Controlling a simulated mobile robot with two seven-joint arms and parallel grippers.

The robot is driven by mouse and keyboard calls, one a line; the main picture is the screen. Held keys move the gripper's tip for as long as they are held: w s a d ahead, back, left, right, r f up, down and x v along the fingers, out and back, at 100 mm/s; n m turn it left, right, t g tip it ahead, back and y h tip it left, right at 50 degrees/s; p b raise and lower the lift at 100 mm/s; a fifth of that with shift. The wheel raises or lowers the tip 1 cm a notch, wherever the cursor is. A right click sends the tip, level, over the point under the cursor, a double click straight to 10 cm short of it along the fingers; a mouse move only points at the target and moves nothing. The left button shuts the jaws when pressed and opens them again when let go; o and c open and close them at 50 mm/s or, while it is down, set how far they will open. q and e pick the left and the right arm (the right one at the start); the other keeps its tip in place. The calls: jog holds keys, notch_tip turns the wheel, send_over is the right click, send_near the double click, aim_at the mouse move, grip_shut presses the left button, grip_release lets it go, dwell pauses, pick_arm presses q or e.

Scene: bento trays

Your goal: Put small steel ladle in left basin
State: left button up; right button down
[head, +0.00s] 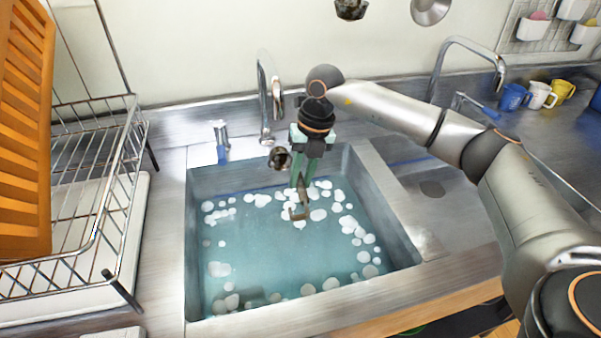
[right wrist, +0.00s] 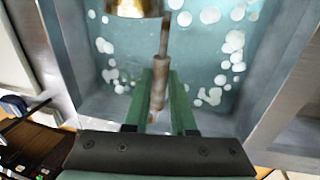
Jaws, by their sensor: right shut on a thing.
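The left basin (head: 228,180) is a steel sink holding blue-green water with white suds. My right gripper (head: 302,178) is over it, pointing down, with its green fingers shut on the small steel ladle (head: 303,204). In the right wrist view, the ladle's handle (right wrist: 160,88) runs between the fingers (right wrist: 160,95), and its brassy bowl (right wrist: 138,8) is cut off at the top edge. In the head view, the ladle's lower part hangs below the fingertips above the suds; whether it touches the water I cannot tell. My left gripper is not in view.
A faucet (head: 264,95) stands behind the basin, and another (head: 440,62) stands farther right. A wire dish rack (head: 100,205) is at left. A steel area with a drain (head: 432,188) lies right of the basin. Blue (head: 512,98), white (head: 541,95) and yellow (head: 562,91) mugs stand at right.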

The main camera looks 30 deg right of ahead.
jog(key=shift+f+b, duration=0.4)
jog(key=shift+f, duration=0.5)
jog(key=shift+f+b, duration=0.4)
jog(key=shift+f, duration=0.15)
jog(key=c, duration=0.7)
grip_release()
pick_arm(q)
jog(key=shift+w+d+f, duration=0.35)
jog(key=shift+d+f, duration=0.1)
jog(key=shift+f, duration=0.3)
pick_arm(e)
jog(key=shift+o, duration=0.2)
jog(key=shift+r, duration=0.15)
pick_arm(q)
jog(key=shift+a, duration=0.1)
pick_arm(e)
notch_tip(320, 180, up, 12)
jog(key=d, duration=0.2)
jog(key=shift+s+d, duration=0.2)
jog(key=shift+s, duration=0.15)
